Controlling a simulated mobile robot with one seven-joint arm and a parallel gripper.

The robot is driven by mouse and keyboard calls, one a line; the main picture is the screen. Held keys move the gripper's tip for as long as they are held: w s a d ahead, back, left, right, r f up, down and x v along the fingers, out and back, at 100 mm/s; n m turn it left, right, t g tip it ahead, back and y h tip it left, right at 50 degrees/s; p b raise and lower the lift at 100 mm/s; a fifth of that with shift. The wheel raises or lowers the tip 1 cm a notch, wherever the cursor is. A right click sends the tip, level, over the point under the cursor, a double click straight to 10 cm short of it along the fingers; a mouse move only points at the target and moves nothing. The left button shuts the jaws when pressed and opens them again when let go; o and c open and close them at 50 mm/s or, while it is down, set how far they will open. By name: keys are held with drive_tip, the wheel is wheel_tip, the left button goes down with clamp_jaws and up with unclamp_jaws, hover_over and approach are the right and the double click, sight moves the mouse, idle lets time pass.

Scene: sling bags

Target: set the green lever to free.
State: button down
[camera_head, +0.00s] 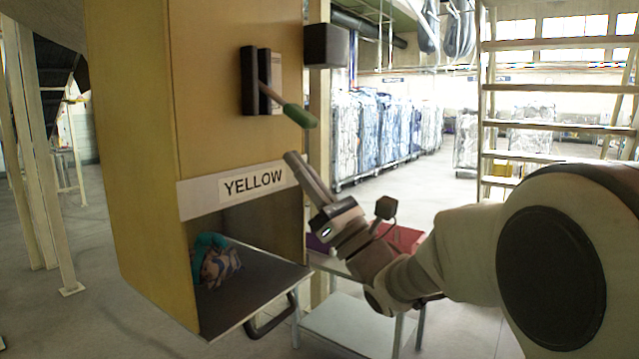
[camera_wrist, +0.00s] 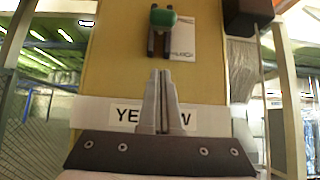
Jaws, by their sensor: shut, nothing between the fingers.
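The green lever (camera_head: 299,115) sticks out from a dark slotted bracket (camera_head: 249,80) on the front of a tall yellow cabinet (camera_head: 140,150). In the head view its green grip points outward and slopes down to the right. In the wrist view the green grip (camera_wrist: 162,17) is seen nearly end-on, above my gripper. My gripper (camera_head: 292,157) is shut and empty, in front of the cabinet, below the lever and apart from it. Its closed fingers (camera_wrist: 161,75) point up across the YELLOW label in the wrist view. A small plate beside the bracket (camera_wrist: 181,40) has lettering too small to read.
The YELLOW label (camera_head: 254,183) sits above an open bay with a dark shelf (camera_head: 250,280), where a patterned bag with a teal strap (camera_head: 214,262) lies. A dark box (camera_head: 326,46) juts out right of the lever. A low table with a red item (camera_head: 402,238) stands behind my arm.

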sight(282, 102)
drive_tip(key=shift+s+d+r+p, duration=0.15)
drive_tip(key=shift+s+d+r, duration=0.1)
drive_tip(key=shift+r, duration=0.4)
drive_tip(key=shift+s+d+r+p, duration=0.1)
drive_tip(key=shift+d+r+p, duration=0.1)
drive_tip(key=shift+r, duration=0.4)
drive_tip(key=shift+s+d+r+p, duration=0.15)
drive_tip(key=shift+s+d+r, duration=0.1)
drive_tip(key=shift+r, duration=0.4)
drive_tip(key=shift+s+d+b, duration=0.1)
drive_tip(key=shift+d+b, duration=0.05)
drive_tip(key=shift+b, duration=0.9)
drive_tip(key=shift+r+h+b, duration=0.2)
drive_tip(key=shift+h+b, duration=0.1)
drive_tip(key=shift+b, duration=0.05)
